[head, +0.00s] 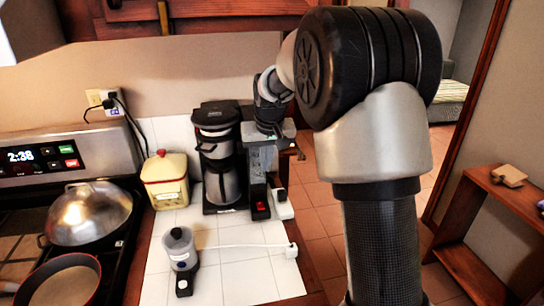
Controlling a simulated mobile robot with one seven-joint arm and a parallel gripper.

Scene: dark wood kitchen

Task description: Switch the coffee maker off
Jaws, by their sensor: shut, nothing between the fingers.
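The coffee maker (221,117) stands on the white tiled counter, with a steel and black carafe (222,182) in its left part. A small red switch (261,207) shows on the low front of its right part, beside the carafe. My gripper (277,187) points down at the right side of the coffee maker, just above and to the right of the red switch. It is shut and empty. My wrist and arm cover part of the machine's right side. I cannot tell whether the fingertips touch the coffee maker.
A cream canister (166,182) stands left of the coffee maker. A small blender-like appliance (181,252) stands in front, its white cord crossing the counter to the right edge. A stove with a lidded wok (90,213) and a pan (62,284) is at left.

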